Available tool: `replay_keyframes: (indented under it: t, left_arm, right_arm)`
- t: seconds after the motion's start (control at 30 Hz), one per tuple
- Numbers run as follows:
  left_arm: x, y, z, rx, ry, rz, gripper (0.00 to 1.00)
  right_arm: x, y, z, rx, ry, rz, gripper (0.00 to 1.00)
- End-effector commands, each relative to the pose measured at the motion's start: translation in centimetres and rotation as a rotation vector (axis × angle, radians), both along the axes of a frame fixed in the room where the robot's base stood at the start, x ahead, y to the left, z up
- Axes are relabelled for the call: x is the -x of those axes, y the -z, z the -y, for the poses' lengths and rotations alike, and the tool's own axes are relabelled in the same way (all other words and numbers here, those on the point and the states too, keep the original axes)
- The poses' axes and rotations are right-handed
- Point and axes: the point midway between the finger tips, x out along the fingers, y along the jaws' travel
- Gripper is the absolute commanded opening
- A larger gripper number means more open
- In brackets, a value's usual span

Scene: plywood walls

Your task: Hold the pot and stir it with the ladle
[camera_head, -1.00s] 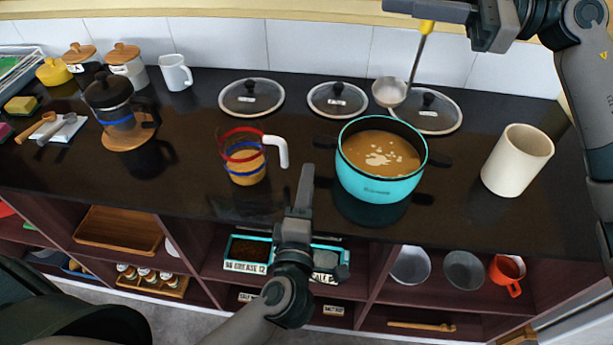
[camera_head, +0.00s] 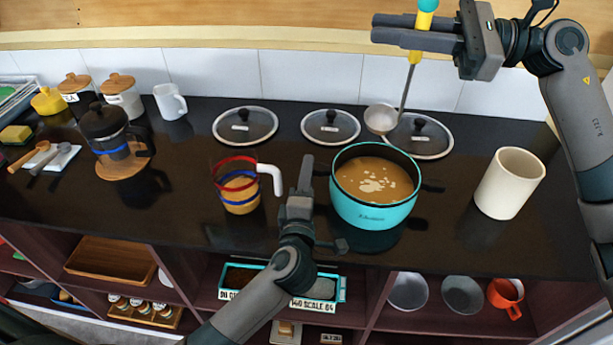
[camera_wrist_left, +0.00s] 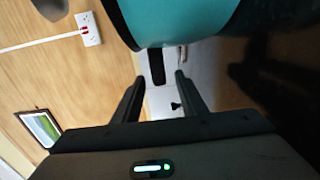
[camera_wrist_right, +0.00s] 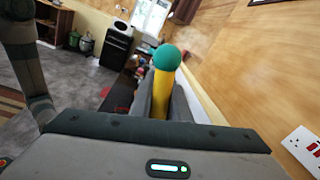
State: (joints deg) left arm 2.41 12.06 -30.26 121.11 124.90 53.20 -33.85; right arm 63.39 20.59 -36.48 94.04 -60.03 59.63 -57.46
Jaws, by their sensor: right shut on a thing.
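The turquoise pot (camera_head: 370,212) stands on the dark counter with brown liquid and pale bits in it. It also shows at the top of the left wrist view (camera_wrist_left: 180,22). My left gripper (camera_head: 306,172) is open just left of the pot. In the left wrist view its fingers (camera_wrist_left: 165,82) are apart, with the dark pot handle (camera_wrist_left: 157,66) showing between their tips; contact is not clear. My right gripper (camera_head: 415,35) is shut on the yellow handle of the ladle (camera_head: 381,118). The ladle hangs steeply, its bowl behind the pot and above a lid. Its teal-tipped handle shows in the right wrist view (camera_wrist_right: 162,85).
Three glass lids (camera_head: 245,125) lie along the back wall. A cream cylinder (camera_head: 509,183) stands right of the pot. A measuring cup (camera_head: 240,192) stands left of my left gripper. A French press (camera_head: 112,130) is further left. Shelves lie below the counter's front edge.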

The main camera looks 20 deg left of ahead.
Motion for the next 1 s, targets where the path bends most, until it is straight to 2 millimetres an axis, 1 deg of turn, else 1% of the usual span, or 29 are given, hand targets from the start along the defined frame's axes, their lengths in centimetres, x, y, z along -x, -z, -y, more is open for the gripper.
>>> replay_keyframes:
  t: [0.23, 0.27, 0.3, 0.4, 1.0]
  left_arm:
    - [-0.02, 0.00, 0.00, 0.000, 0.000, 0.000, 0.38]
    - [-0.02, 0.00, -0.01, 0.000, 0.000, 0.000, 0.31]
    - [-0.01, 0.00, 0.00, 0.000, 0.000, 0.000, 0.22]
    - [0.00, 0.00, 0.00, 0.000, 0.000, 0.000, 0.00]
    - [0.02, 0.06, 0.01, 0.000, 0.000, -0.001, 0.00]
  right_arm:
    - [0.00, -0.03, 0.00, 0.000, 0.000, 0.000, 0.00]
    - [0.00, -0.03, 0.00, 0.000, 0.000, 0.000, 0.00]
    - [0.00, -0.03, 0.00, 0.000, 0.000, 0.000, 0.00]
    - [0.00, -0.03, 0.00, 0.000, 0.000, 0.000, 0.00]
    - [0.00, -0.03, 0.00, 0.000, 0.000, 0.000, 0.00]
